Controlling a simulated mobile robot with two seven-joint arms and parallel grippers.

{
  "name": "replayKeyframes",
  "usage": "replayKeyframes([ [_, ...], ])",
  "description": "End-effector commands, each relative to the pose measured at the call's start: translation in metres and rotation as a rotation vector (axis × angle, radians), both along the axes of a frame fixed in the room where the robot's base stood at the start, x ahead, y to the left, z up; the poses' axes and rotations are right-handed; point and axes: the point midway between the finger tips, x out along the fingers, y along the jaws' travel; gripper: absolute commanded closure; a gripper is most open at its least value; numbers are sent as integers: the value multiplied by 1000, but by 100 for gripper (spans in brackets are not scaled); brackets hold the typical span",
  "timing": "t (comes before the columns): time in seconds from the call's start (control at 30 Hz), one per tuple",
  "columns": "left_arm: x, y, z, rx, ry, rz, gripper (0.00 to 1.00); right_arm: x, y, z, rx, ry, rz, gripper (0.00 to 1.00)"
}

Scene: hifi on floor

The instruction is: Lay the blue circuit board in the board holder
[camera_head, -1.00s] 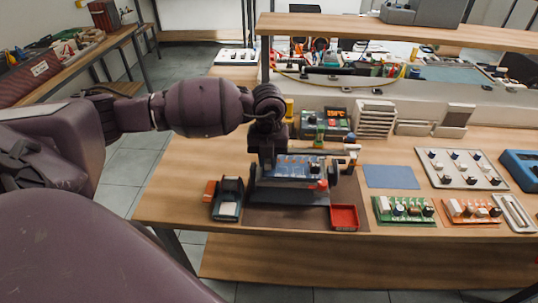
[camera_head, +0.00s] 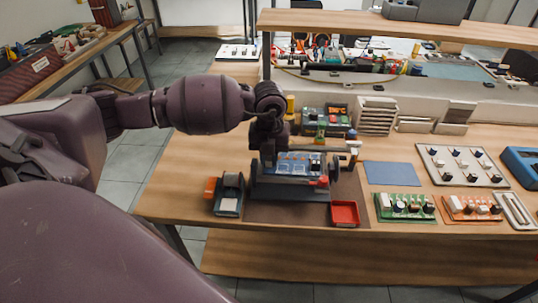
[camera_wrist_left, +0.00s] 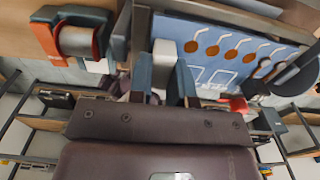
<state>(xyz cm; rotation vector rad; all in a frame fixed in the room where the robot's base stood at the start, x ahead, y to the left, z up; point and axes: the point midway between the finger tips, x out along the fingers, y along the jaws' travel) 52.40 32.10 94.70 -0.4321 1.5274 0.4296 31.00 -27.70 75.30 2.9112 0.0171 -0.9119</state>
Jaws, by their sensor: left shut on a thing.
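The blue circuit board (camera_head: 300,162) is at the board holder (camera_head: 290,190), a dark stand with round discs at both sides. In the left wrist view the board (camera_wrist_left: 225,45) shows orange round spots and white lines. My left gripper (camera_head: 268,155) reaches down at the board's left end. In the left wrist view its fingers (camera_wrist_left: 163,80) are shut around a pale block at the board's edge, seemingly part of the board. Whether the board rests fully in the holder cannot be told. My right gripper is out of view.
A small red tray (camera_head: 344,214) stands right of the holder, and a dark spool stand (camera_head: 229,195) stands left. A blue mat (camera_head: 390,173), a green board (camera_head: 405,207) and an orange board (camera_head: 470,208) lie further right. Equipment lines the back of the bench.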

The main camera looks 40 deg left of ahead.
Motion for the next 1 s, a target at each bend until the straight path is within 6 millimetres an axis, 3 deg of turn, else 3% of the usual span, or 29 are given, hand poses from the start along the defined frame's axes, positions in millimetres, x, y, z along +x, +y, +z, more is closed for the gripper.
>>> replayKeyframes([
  [0.5, 0, 0, 0, 0, 0, 0, 100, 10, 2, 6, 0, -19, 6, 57],
  [1.0, 0, 0, -1, 0, 0, 0, 100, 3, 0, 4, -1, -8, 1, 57],
])
